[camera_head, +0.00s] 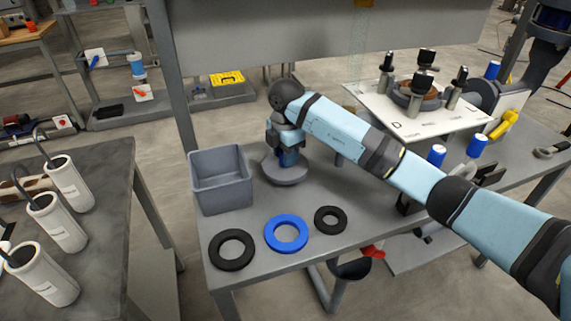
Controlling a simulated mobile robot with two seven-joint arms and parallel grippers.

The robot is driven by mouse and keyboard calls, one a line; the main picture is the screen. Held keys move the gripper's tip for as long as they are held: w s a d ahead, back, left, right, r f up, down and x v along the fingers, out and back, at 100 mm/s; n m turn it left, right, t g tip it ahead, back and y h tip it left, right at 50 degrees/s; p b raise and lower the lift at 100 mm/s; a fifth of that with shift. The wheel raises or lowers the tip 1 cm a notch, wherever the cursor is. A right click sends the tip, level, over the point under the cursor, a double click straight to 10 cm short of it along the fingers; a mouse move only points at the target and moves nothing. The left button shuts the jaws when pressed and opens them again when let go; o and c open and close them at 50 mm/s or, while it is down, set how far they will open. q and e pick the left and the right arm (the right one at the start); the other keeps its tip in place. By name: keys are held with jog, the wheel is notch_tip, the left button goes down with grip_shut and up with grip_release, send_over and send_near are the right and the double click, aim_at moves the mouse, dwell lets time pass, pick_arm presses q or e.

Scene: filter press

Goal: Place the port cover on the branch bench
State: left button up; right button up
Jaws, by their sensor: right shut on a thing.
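The port cover (284,172) is a grey round disc at the back left of the grey bench (335,252). My right gripper (289,155) is above the disc and shut on its upper part; the fingertips are small and partly hidden by the wrist. The disc looks level and at or very near the bench top; I cannot tell whether it touches. My right arm reaches in from the right across the bench. My left gripper is not in view.
A grey open bin (221,180) stands just left of the disc. Black rings (232,250) and a blue ring (286,233) lie along the front edge. A white plate (415,113) with black-knobbed clamps is at the back right. White canisters (70,183) stand on the left table.

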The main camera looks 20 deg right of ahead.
notch_tip(320, 180, down, 3)
jog(key=shift+f, duration=0.2)
jog(key=shift+r, duration=0.1)
jog(key=shift+f, duration=0.2)
jog(key=o, duration=1.1)
jog(key=shift+r, duration=0.1)
